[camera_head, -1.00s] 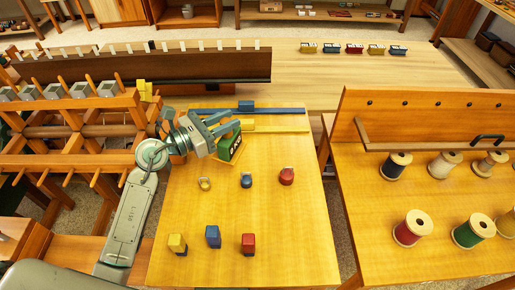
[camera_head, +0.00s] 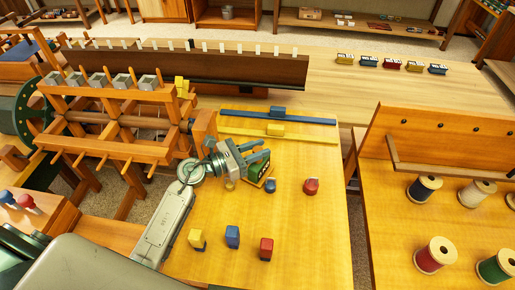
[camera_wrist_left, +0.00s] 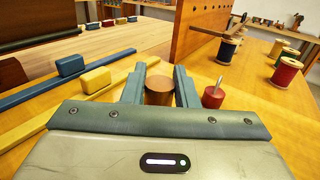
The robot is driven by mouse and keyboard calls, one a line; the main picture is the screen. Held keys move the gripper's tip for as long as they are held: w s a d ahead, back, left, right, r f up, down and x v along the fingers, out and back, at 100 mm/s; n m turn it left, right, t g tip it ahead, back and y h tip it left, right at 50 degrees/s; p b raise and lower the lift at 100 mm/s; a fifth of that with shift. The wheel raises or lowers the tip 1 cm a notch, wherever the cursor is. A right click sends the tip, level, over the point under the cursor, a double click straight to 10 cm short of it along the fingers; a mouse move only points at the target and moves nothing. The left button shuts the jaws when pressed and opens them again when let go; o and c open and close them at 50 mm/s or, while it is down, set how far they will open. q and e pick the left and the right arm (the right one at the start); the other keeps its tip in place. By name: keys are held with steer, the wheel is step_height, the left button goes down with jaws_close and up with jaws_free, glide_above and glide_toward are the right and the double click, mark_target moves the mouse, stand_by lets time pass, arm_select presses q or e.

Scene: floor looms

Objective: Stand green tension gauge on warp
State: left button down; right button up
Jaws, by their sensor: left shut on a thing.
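The green tension gauge (camera_head: 257,168) is a small green block with a dark face and a pale wooden edge. My left gripper (camera_head: 250,158) is shut on it above the yellow-orange table, close to a small blue weight. In the left wrist view a brown rounded piece (camera_wrist_left: 159,88) shows between the fingers (camera_wrist_left: 159,85); the green face is hidden there. A broad pale surface with fine lines (camera_head: 400,95) lies behind; I cannot tell whether it is the warp. Several similar gauges (camera_head: 392,63) stand on it in a row. My right gripper is out of view.
The wooden loom frame (camera_head: 110,110) stands at left. Blue (camera_head: 300,119) and yellow (camera_head: 310,135) bars cross the table's back. A blue weight (camera_head: 270,186) and red weight (camera_head: 311,186) sit near the gripper, with several coloured blocks in front. A spool bench (camera_head: 390,240) stands at right.

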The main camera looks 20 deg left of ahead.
arm_select(q)
steer(key=shift+f, duration=0.15)
steer(key=c, duration=1.1)
jaws_free()
steer(key=shift+c, duration=0.2)
